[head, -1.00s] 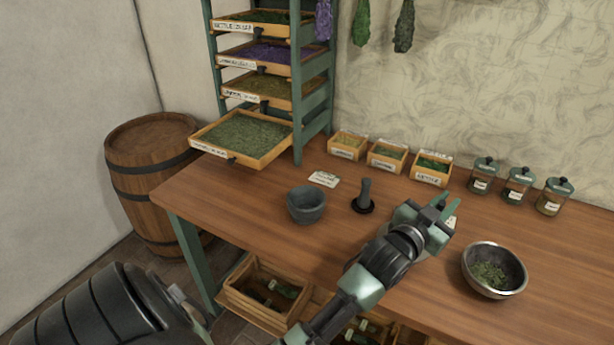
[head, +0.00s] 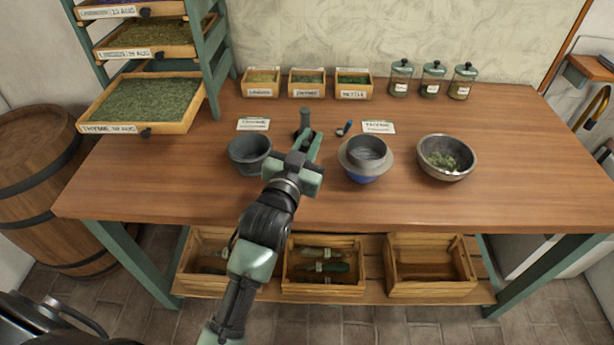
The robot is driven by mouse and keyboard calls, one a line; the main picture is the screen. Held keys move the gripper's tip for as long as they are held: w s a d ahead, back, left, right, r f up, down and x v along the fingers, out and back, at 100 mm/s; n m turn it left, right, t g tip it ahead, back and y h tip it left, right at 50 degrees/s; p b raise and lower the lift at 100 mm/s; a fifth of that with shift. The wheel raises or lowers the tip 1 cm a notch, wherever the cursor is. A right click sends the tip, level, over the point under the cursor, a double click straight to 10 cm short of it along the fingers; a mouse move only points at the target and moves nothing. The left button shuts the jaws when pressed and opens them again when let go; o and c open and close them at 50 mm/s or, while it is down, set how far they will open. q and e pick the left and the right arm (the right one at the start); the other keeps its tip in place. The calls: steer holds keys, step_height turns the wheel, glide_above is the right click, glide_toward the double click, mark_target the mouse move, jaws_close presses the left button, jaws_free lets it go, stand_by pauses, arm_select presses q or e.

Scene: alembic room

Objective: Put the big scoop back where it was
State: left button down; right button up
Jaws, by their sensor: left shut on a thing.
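No big scoop can be clearly told in view. A small blue-and-dark object (head: 346,128) lies on the table behind the grey bowl with the blue base (head: 365,160); it is too small to identify. My right gripper is not in view.
A metal bowl of herbs (head: 445,158) stands at the right. Two label cards (head: 253,124) (head: 378,127), small herb boxes (head: 307,84) and lidded jars (head: 432,80) stand behind. A drying rack tray (head: 145,103) overhangs the left end. The table's right end (head: 540,170) is clear.

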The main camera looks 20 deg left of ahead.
arm_select(q)
step_height(320, 180, down, 6)
steer(key=shift+a+r, duration=0.1)
steer(key=shift+r, duration=0.1)
steer(key=shift+f, duration=2.55)
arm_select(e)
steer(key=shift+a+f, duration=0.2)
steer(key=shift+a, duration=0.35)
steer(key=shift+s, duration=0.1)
arm_select(q)
steer(key=shift+f+b, duration=0.15)
steer(key=shift+b, duration=0.15)
steer(key=c, duration=1.4)
jaws_free()
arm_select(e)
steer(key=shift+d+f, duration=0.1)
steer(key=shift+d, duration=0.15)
